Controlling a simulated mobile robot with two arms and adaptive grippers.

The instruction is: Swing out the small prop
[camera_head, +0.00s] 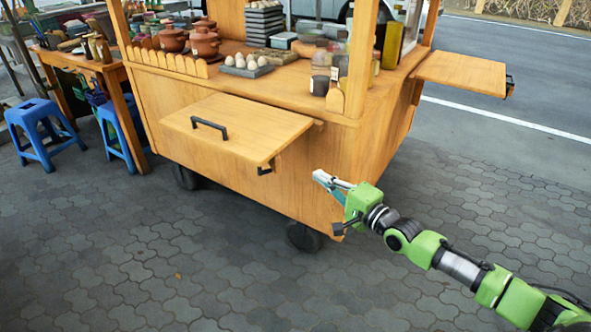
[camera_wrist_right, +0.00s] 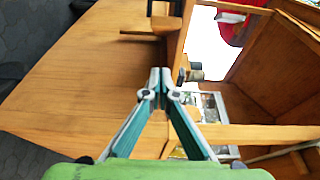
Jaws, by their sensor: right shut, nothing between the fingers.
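A wooden flap shelf (camera_head: 235,128) with a black handle (camera_head: 210,127) stands out level from the front of the wooden cart (camera_head: 330,180). A small dark piece (camera_head: 266,169) hangs below the flap's near right corner; I cannot tell for sure whether it is the small prop. My right gripper (camera_head: 318,176) is at the cart's front right corner, lower right of the flap. Its fingertips (camera_wrist_right: 160,74) are together and empty. In the right wrist view a short wooden bar (camera_wrist_right: 146,32) sticks out from an upright board beyond the fingertips. My left gripper is out of view.
A second flap (camera_head: 462,72) stands out from the cart's right side. Clay pots (camera_head: 204,44) and a tray of eggs (camera_head: 246,66) stand on the counter. Blue stools (camera_head: 44,130) are at the left. The paving (camera_head: 170,265) in front is clear.

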